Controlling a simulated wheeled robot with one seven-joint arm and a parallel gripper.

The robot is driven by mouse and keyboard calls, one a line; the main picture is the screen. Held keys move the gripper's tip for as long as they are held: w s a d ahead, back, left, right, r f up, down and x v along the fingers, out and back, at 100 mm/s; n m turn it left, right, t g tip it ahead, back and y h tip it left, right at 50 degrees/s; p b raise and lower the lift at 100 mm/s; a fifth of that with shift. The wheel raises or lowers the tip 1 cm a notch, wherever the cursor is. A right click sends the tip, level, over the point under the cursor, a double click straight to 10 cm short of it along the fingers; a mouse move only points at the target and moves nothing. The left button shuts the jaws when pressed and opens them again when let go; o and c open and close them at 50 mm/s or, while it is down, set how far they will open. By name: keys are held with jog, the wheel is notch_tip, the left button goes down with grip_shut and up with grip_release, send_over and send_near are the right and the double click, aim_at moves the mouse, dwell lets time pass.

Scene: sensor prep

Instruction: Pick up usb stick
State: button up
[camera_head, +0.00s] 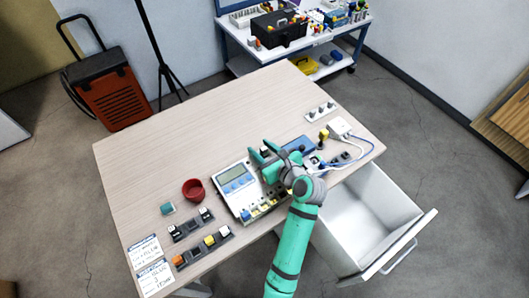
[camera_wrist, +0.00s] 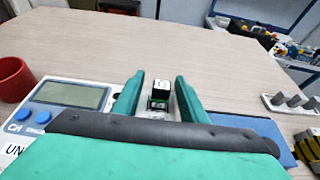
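A small dark piece with a white top (camera_wrist: 160,87) stands between my fingers in the wrist view; it may be the usb stick, but I cannot tell for sure. It is tiny in the head view (camera_head: 264,151). My gripper (camera_wrist: 160,78) is open, with a finger on each side of this piece and visible gaps. In the head view my gripper (camera_head: 261,149) is low over the table, at the right edge of the meter. My own wrist hides the lower part of the wrist view.
The meter (camera_head: 235,174) with a screen and blue buttons lies left of my gripper. A red cup (camera_head: 193,189) stands farther left. A blue flat thing (camera_head: 299,143) and a white box with cables (camera_head: 339,127) lie right. An open drawer (camera_head: 359,222) juts out below. The table's far left is clear.

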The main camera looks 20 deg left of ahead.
jog(key=shift+x, duration=0.8)
jog(key=shift+c, duration=0.3)
grip_shut()
jog(key=shift+r, duration=0.1)
